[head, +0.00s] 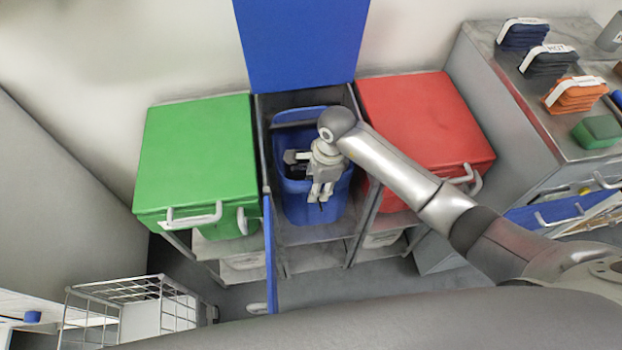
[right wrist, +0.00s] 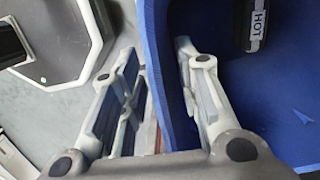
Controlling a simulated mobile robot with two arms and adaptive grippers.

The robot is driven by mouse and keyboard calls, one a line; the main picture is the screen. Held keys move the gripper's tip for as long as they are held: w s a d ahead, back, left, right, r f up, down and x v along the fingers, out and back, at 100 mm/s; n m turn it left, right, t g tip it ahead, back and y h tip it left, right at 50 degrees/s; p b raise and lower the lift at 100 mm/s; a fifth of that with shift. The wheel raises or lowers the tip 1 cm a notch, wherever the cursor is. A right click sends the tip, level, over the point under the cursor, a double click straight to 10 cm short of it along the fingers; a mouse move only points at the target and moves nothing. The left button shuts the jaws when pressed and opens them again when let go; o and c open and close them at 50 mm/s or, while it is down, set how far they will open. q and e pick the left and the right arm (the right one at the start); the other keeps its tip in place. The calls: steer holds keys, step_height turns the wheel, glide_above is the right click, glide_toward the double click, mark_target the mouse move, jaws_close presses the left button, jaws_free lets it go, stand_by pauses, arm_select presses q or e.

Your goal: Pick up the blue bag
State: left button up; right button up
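The blue bag (head: 293,207) stands upright and open at the top in the middle compartment, under a raised blue lid. Its wall also shows in the right wrist view (right wrist: 172,110). My right gripper (head: 321,192) is over the bag, fingers pointing down. In the right wrist view its two fingers (right wrist: 157,55) are apart, with the bag's wall between them and a gap beside the left finger. A black item with a "HOT" label (right wrist: 260,20) lies inside the bag. My left gripper is not in view.
A green-lidded bin (head: 196,155) stands left of the compartment and a red-lidded bin (head: 425,120) right. The blue lid (head: 300,45) stands raised behind. A counter (head: 490,45) with folded clothes is at right; a wire cart (head: 130,310) is at lower left.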

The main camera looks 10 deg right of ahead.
steer(key=shift+f, duration=0.7)
steer(key=shift+f, duration=0.15)
steer(key=shift+b, duration=0.3)
jaws_close()
steer(key=shift+w, duration=0.1)
